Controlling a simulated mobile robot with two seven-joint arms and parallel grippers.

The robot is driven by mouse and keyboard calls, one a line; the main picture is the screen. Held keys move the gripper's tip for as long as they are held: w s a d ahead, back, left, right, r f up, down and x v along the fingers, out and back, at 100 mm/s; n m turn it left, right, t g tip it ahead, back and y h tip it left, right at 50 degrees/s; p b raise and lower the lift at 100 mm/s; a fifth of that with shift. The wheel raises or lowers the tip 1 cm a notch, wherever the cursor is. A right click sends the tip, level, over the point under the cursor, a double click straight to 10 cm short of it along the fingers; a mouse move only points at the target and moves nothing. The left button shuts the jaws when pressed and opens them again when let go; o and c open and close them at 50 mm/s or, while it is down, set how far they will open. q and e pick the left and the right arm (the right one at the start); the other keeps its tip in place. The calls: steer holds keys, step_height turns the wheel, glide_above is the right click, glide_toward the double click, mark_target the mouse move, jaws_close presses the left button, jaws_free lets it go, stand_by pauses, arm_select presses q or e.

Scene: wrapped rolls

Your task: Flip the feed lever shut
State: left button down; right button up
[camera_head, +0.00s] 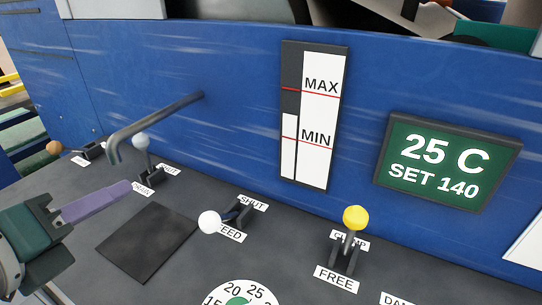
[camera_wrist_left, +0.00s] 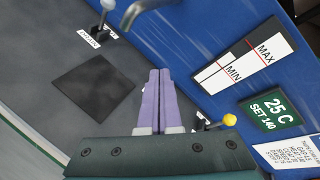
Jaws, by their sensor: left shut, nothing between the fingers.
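The feed lever (camera_head: 209,222) has a white ball knob and a dark pivot on the dark panel. It leans toward the front, over the FEED label (camera_head: 232,235), away from the SHUT label (camera_head: 253,202) behind it. My left gripper (camera_head: 127,188), with purple fingers and a dark green body, is shut and empty. It is to the left of the feed lever, apart from it, above the panel. In the left wrist view the shut fingers (camera_wrist_left: 159,75) point toward the blue wall, and I cannot make out the feed lever there. My right gripper is not in view.
A grey spout (camera_head: 155,125) juts from the blue wall near a pale-blue-knob lever (camera_head: 141,141). A yellow-knob lever (camera_head: 355,218) stands to the right. A dark square plate (camera_head: 148,243) lies left of the feed lever. A gauge (camera_head: 315,115) and green display (camera_head: 447,165) are on the wall.

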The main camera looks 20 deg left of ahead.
mark_target(222, 218)
arm_select(q)
steer(key=d+f+m+h+b, duration=0.1)
steer(key=f+m+b, duration=0.1)
steer(key=f+m, duration=0.1)
steer(key=d+f+m+h+b, duration=0.1)
steer(key=f+m+b, duration=0.2)
steer(key=f, duration=0.2)
steer(key=d+f+m+h+b, duration=0.1)
steer(key=f+m+h+b, duration=0.1)
steer(key=f+m+b, duration=0.1)
steer(key=shift+s+f, duration=0.25)
steer(key=shift+f, duration=0.4)
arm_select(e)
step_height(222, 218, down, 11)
arm_select(q)
steer(key=shift+d+f+m+b, duration=0.1)
steer(key=shift+f+m+b, duration=0.3)
steer(key=shift+m, duration=0.2)
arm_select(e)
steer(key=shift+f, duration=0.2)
arm_select(q)
steer(key=shift+r, duration=0.1)
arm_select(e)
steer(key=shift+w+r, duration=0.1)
